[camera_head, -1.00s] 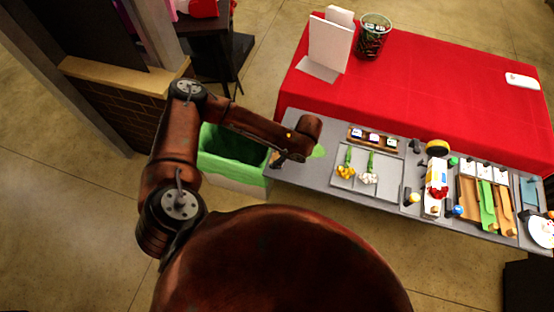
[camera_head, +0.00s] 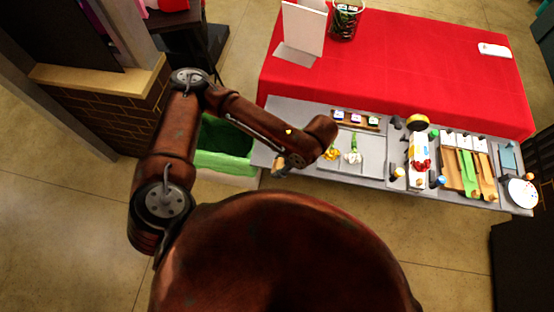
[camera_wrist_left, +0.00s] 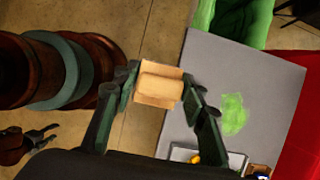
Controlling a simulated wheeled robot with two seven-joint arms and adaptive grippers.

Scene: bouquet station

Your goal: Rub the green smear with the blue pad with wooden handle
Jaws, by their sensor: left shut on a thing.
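My left gripper (camera_wrist_left: 160,92) is shut on the wooden handle (camera_wrist_left: 160,82), a pale block between the two fingers in the left wrist view. The blue face of the pad is hidden there. In the head view the left gripper (camera_head: 280,166) is small and partly hidden by my arm, near the front-left part of the grey tabletop. The green smear (camera_wrist_left: 234,114) is a flat, irregular patch on the grey top, to the right of the handle and apart from it in the wrist picture. My arm covers it in the head view.
A green bin (camera_head: 224,140) stands at the left end of the grey table (camera_head: 291,107). A tray (camera_head: 372,152) with yellow and white flowers lies right of my gripper. A small rack (camera_head: 357,120) sits behind it. The red table (camera_head: 400,65) stands beyond.

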